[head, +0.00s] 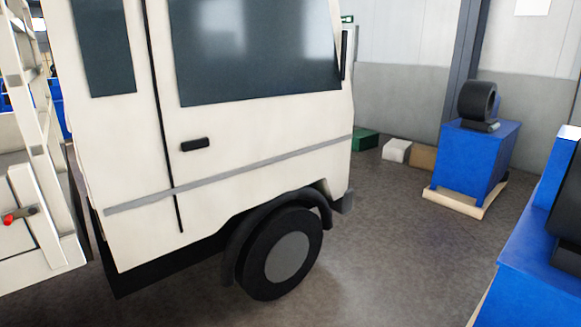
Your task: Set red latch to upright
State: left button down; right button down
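A red-tipped latch (9,219) shows at the far left edge, on a white panel (30,225). Its dark lever appears to lie roughly sideways, with the red end to the left. It is small in the view, so its exact tilt is hard to tell. Neither of my grippers is in the head view.
A white van (240,146) with a dark wheel (280,255) fills the middle. A white ladder-like frame (38,110) stands at left. A blue machine stand (478,155) sits on a pallet (452,202) at right, and another blue stand (535,265) is nearer. Grey floor (390,260) between is clear.

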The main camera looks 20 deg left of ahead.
aim_at(7, 217)
jog(key=i+j+u, duration=0.15)
jog(key=i+u, duration=0.5)
jog(key=u, duration=0.3)
jog(key=i+l+u, duration=0.1)
jog(key=i+u, duration=0.35)
jog(key=i+j+u, duration=0.15)
jog(key=u, duration=0.25)
jog(key=i+u, duration=0.45)
jog(key=u, duration=0.3)
jog(key=i+u, duration=0.6)
jog(key=k, duration=0.05)
